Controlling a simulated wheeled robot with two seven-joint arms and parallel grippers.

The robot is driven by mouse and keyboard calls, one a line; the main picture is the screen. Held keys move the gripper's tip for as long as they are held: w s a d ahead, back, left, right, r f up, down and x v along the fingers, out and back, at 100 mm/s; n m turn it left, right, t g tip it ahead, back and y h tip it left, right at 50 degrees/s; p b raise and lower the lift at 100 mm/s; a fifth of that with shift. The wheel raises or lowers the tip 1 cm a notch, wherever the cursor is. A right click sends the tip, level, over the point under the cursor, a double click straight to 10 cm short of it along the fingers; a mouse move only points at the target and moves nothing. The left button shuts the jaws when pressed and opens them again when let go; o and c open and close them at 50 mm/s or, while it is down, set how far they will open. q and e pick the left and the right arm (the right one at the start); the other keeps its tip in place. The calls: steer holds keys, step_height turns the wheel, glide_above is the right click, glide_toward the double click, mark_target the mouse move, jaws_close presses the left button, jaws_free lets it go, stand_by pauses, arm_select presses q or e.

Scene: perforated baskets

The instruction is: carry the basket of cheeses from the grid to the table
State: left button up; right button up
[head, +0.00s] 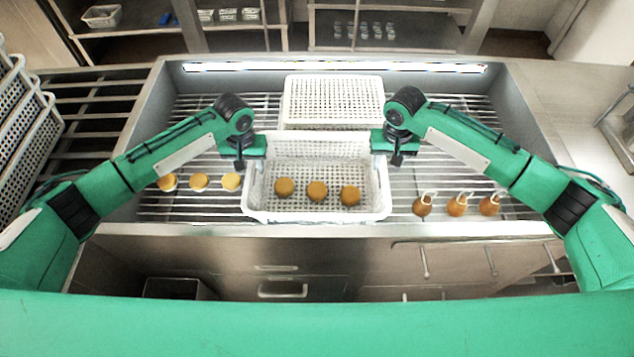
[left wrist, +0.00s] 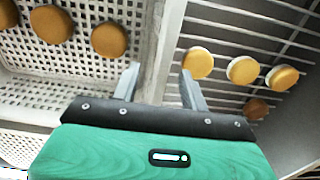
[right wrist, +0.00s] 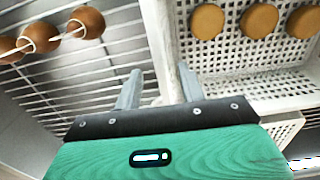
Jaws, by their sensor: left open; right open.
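The white perforated basket (head: 260,205) stands on the metal grid (head: 400,185) in the middle of the head view, with three round orange-brown cheeses (head: 317,190) in a row inside. My left gripper (head: 240,166) is at its left side wall; in the left wrist view its open fingers (left wrist: 163,88) straddle the line of the basket's wall (left wrist: 165,45). My right gripper (head: 396,162) is at the right side wall; in the right wrist view its open fingers (right wrist: 158,88) stand on both sides of the wall (right wrist: 158,40). Neither is closed on it.
Three cheeses with pale sides (head: 199,182) lie on the grid left of the basket. Three brown pear-shaped cheeses with loops (head: 457,205) lie right of it. An upturned white basket (head: 333,100) sits directly behind. Stacked grey baskets (head: 25,130) stand at far left.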

mark_target(250, 169)
arm_select(q)
steer(key=shift+f, duration=1.55)
arm_select(e)
steer(key=shift+f, duration=1.55)
arm_select(q)
jaws_close()
arm_select(e)
jaws_close()
steer(key=shift+r, duration=0.1)
